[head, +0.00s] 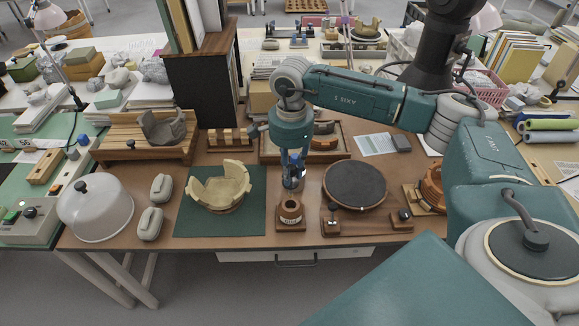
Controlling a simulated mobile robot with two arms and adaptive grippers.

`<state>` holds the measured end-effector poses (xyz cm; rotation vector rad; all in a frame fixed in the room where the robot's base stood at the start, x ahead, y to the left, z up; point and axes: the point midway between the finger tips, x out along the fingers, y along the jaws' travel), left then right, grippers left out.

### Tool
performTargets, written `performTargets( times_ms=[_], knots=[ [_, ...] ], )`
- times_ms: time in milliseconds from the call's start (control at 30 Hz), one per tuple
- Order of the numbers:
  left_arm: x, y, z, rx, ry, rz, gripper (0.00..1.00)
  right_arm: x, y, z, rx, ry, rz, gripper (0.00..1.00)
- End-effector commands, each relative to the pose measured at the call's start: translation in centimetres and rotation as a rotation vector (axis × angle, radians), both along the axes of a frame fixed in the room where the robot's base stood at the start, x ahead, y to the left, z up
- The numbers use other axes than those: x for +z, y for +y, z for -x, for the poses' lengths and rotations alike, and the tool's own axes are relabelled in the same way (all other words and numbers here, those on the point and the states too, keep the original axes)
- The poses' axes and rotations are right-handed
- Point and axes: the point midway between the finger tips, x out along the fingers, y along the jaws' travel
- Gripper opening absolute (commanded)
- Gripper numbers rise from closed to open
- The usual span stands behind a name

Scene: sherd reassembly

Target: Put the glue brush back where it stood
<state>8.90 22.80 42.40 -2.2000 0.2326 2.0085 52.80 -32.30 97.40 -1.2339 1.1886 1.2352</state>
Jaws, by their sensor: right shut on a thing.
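My right gripper (293,174) points straight down above the small brown glue pot (291,216), which stands on a wooden block near the table's front edge. It is shut on the glue brush (293,187), of which only a small part shows below the fingers. The brush is roughly upright over the pot's opening. I cannot tell whether its tip is inside the pot or just above it. My left gripper is not in view.
A cream, broken-rimmed vessel (219,190) stands on a green mat (254,222) left of the pot. A dark round turntable (355,185) stands close on the right. A white dome (95,207) and two pale oblong objects (161,188) are farther left.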

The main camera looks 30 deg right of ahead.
Motion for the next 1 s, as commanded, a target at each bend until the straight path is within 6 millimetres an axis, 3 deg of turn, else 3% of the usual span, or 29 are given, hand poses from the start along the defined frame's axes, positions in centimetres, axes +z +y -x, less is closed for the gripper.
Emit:
performTargets(
  times_ms=[267, 533, 1000],
  knots=[
    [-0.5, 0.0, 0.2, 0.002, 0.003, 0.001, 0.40, -0.6, -0.2, -0.1, -0.027, 0.003, 0.000, 0.08],
    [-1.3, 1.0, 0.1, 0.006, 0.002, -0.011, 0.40, -2.2, -0.2, 0.0, -0.025, 0.005, 0.001, 0.08],
    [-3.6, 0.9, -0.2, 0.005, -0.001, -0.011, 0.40, -5.0, -0.2, -0.1, -0.024, 0.003, 0.001, 0.08]
  ],
)
